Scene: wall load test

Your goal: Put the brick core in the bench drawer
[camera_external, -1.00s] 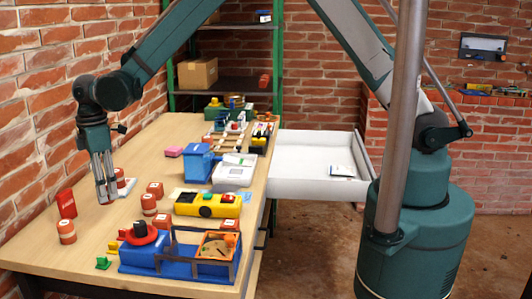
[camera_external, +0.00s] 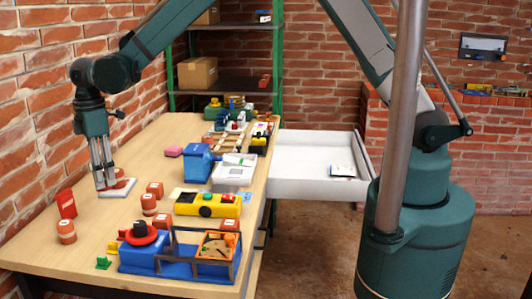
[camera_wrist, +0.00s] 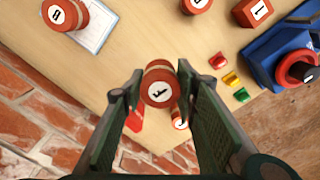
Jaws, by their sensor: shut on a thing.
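My gripper (camera_external: 105,186) is low over the left part of the bench. In the wrist view, my gripper (camera_wrist: 160,84) is shut on a round red-brown brick core (camera_wrist: 158,92), which has a tan band and a white label with a dark letter. In the external view the fingers mostly hide this core. The bench drawer (camera_external: 320,187) is white and pulled open at the bench's right side. A small flat white-and-blue item (camera_external: 342,171) lies in it.
Another core (camera_wrist: 66,14) stands on a white pad (camera_wrist: 93,30). A blue tray (camera_external: 140,256), yellow device (camera_external: 207,205) and blue container (camera_external: 196,162) crowd the bench's right side.

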